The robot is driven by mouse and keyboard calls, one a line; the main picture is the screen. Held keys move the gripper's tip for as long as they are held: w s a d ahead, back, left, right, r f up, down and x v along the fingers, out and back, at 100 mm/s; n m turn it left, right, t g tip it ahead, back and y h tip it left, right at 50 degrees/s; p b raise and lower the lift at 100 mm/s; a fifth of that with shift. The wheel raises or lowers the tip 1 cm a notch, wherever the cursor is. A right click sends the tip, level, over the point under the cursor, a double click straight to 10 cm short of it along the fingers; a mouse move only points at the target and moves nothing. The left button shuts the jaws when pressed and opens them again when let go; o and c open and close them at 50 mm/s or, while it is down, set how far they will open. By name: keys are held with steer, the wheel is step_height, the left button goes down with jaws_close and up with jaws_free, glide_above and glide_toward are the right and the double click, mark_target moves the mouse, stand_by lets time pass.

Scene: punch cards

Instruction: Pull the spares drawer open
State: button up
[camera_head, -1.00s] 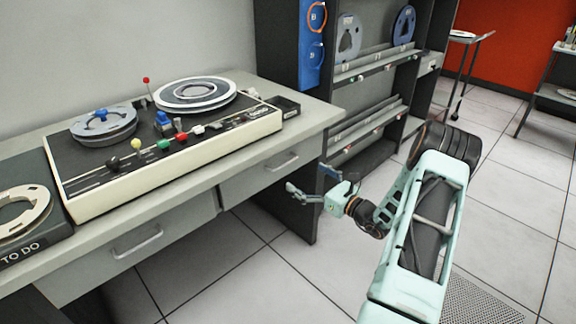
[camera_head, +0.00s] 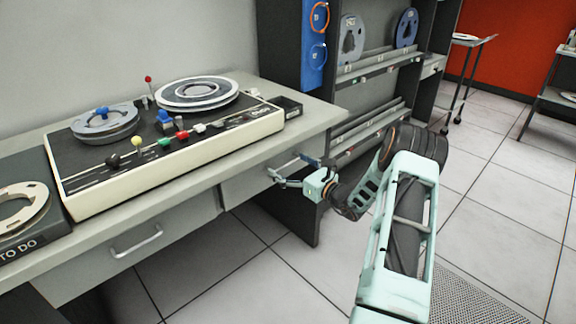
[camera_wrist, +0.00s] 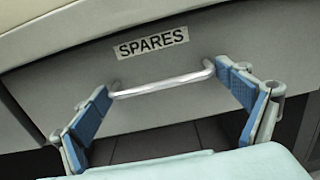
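The spares drawer (camera_head: 238,190) is the right-hand grey drawer under the worktop; its front looks flush with the desk. In the wrist view the drawer front (camera_wrist: 62,92) carries a white "SPARES" label (camera_wrist: 152,43) above a silver bar handle (camera_wrist: 165,83). My gripper (camera_head: 288,167) is at the drawer front, with its fingers spread wide. In the wrist view its blue finger pads stand at the two ends of the handle, one on each side, with the bar between them. I cannot tell whether either pad touches the bar. In the head view the gripper mostly hides the handle.
A second drawer with a handle (camera_head: 137,242) is further left. A tape console (camera_head: 150,160) and a small black tray (camera_head: 288,106) sit on the worktop (camera_head: 325,112). A dark shelf rack (camera_head: 430,65) stands right of the desk. The tiled floor (camera_head: 210,285) in front is clear.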

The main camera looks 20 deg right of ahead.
steer(key=c, duration=1)
steer(key=p+v, duration=0.4)
steer(key=v, duration=2.8)
steer(key=shift+s+d+r, duration=0.1)
steer(key=shift+s, duration=0.05)
steer(key=o, duration=1.3)
steer(key=v, duration=1.2)
